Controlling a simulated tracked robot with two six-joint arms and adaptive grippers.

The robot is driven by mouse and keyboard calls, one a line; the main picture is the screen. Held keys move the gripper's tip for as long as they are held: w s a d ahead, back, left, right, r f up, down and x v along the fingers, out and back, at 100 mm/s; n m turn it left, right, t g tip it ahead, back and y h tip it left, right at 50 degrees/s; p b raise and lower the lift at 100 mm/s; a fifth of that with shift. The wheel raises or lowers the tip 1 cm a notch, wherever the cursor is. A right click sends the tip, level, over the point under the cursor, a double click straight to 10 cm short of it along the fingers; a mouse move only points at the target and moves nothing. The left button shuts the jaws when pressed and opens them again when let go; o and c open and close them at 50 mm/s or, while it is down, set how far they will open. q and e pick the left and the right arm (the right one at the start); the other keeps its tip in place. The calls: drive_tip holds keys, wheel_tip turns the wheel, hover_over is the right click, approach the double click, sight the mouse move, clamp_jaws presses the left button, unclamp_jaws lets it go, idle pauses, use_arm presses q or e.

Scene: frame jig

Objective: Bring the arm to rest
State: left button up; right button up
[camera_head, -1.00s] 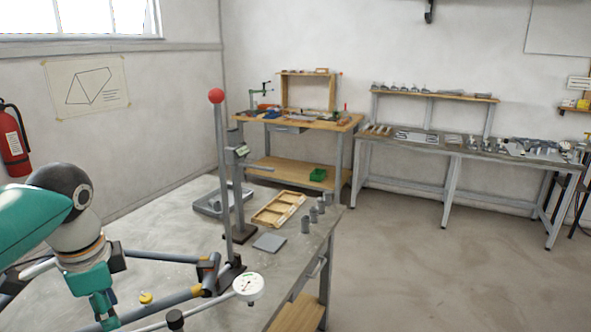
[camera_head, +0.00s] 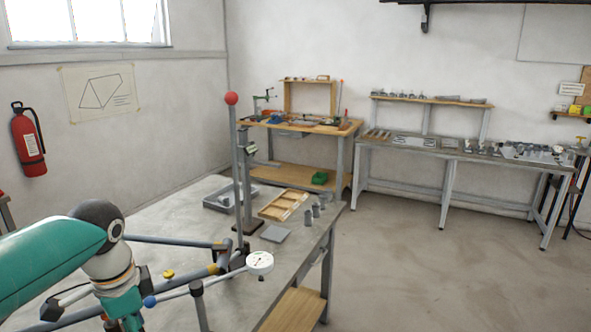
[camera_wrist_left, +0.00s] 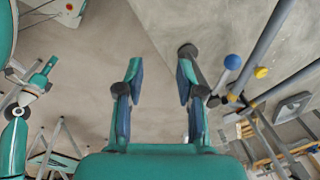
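My left arm comes in from the lower left in the head view, and its gripper (camera_head: 122,318) is partly cut off by the bottom edge. The tube frame (camera_head: 180,240) on the bench lies just beyond this arm in the head view. In the left wrist view, teal and grey links at the left edge look like my other arm; its fingers are too small to read.
The near bench (camera_head: 200,213) carries a post with a red ball (camera_head: 232,98), a dial gauge (camera_head: 260,262), a wooden tray (camera_head: 284,205) and grey cylinders (camera_head: 316,210). A fire extinguisher (camera_head: 28,140) hangs on the left wall. The floor (camera_head: 400,270) right of the bench is clear.

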use_arm(q)
drive_tip(key=s+d+f+n+h, duration=0.15)
drive_tip(key=d+f, duration=0.25)
drive_tip(key=f, duration=0.5)
drive_tip(key=d+f+n+h, duration=0.15)
drive_tip(key=d+f, duration=0.25)
drive_tip(key=f, duration=0.5)
drive_tip(key=d+f+n, duration=0.2)
drive_tip(key=d+f, duration=0.2)
drive_tip(key=f, duration=0.5)
drive_tip(key=s+d+f+n, duration=0.3)
drive_tip(key=s+f, duration=0.4)
drive_tip(key=s+d+f+n+h, duration=0.1)
drive_tip(key=s+d+f+n, duration=0.1)
drive_tip(key=s+f+n, duration=0.2)
drive_tip(key=s+f, duration=0.3)
drive_tip(key=s, duration=0.1)
drive_tip(key=shift+s+d+f+n+g+h, duration=0.2)
drive_tip(key=shift+d+n+g+h, duration=0.1)
drive_tip(key=shift+d+g, duration=0.1)
